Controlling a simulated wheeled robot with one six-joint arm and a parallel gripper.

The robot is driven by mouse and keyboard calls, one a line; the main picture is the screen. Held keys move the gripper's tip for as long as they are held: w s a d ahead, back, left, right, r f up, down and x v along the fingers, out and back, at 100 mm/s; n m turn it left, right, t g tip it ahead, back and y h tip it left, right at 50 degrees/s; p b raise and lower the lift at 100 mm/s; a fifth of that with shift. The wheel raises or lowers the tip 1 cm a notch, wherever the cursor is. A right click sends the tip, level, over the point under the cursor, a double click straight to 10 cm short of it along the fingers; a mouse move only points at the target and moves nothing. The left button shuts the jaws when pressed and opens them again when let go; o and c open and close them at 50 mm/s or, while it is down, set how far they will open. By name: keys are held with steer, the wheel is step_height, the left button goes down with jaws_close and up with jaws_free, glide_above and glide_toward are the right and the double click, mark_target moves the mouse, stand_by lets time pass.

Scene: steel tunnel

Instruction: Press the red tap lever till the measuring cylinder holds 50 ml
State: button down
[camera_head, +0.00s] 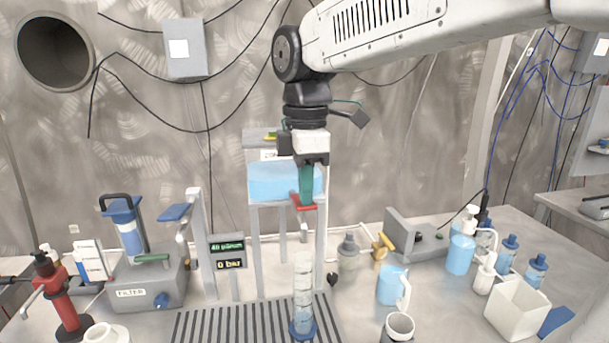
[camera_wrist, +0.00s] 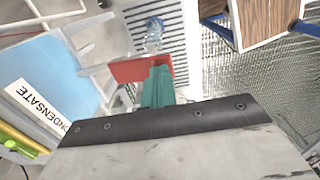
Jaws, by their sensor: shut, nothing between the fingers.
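The red tap lever (camera_head: 304,202) is on the front of the raised tank of blue liquid (camera_head: 275,182). My gripper (camera_head: 306,200) points down with its green fingers shut and empty, the tips at the lever. In the wrist view the fingertips (camera_wrist: 158,72) overlap the red lever (camera_wrist: 140,69); I cannot tell whether they press on it. The clear measuring cylinder (camera_head: 303,285) stands upright on its blue base below the tap. Its fill level is too small to read. In the wrist view it shows beyond the lever (camera_wrist: 153,28).
A slatted drain grid (camera_head: 220,325) lies under the cylinder. A small display post (camera_head: 228,252) stands to its left, beside a filter unit (camera_head: 150,275). A blue jug (camera_head: 392,285), a grey mug (camera_head: 399,326) and several blue bottles stand to the right.

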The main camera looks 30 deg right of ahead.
step_height(320, 180, up, 14)
steer(key=w, duration=0.2)
steer(key=shift+w+d+f, duration=0.2)
steer(key=shift+w+d, duration=0.1)
steer(key=shift+d, duration=0.05)
stand_by(0.5)
stand_by(1.9)
steer(key=w+g, duration=0.2)
steer(key=shift+d+g+y, duration=0.25)
steer(key=shift+g+y, duration=0.15)
steer(key=x, duration=1.4)
steer(key=shift+w, duration=0.1)
